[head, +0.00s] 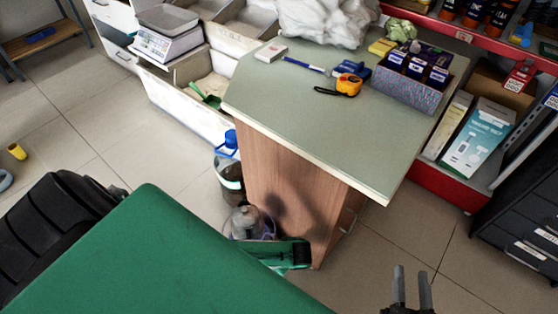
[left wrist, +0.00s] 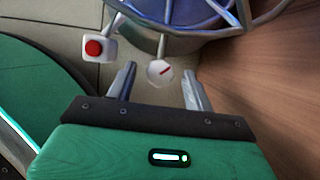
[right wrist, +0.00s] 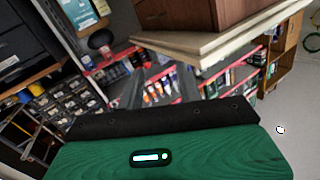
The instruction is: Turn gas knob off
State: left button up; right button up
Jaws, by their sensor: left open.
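The gas knob (left wrist: 160,73) is a small round pale dial with a slanted red mark, in the left wrist view below a metal-caged heater (left wrist: 190,14). My left gripper (left wrist: 161,70) is open, with one finger on each side of the knob in the picture; I cannot tell whether they touch it. In the head view my left arm's end hides the knob, and the heater (head: 246,222) shows only in part beside the wood counter. My right gripper (head: 411,272) has its two fingers apart and empty, above the floor; it also shows in the right wrist view (right wrist: 159,75).
A white box with a red button (left wrist: 95,48) sits left of the knob. The wood-sided counter (head: 290,200) stands close on the right of my left gripper. Dark drawers (head: 520,215) are at the far right.

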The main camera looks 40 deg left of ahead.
pick_arm(q)
jog(key=shift+a+f, duration=0.1)
jog(key=shift+f, duration=0.15)
pick_arm(e)
jog(key=shift+w+d+r+t, duration=0.2)
jog(key=shift+r+t, duration=0.1)
jog(key=shift+r, duration=0.25)
jog(key=shift+a, duration=0.1)
pick_arm(q)
jog(key=c, duration=1)
jog(key=shift+o, duration=0.2)
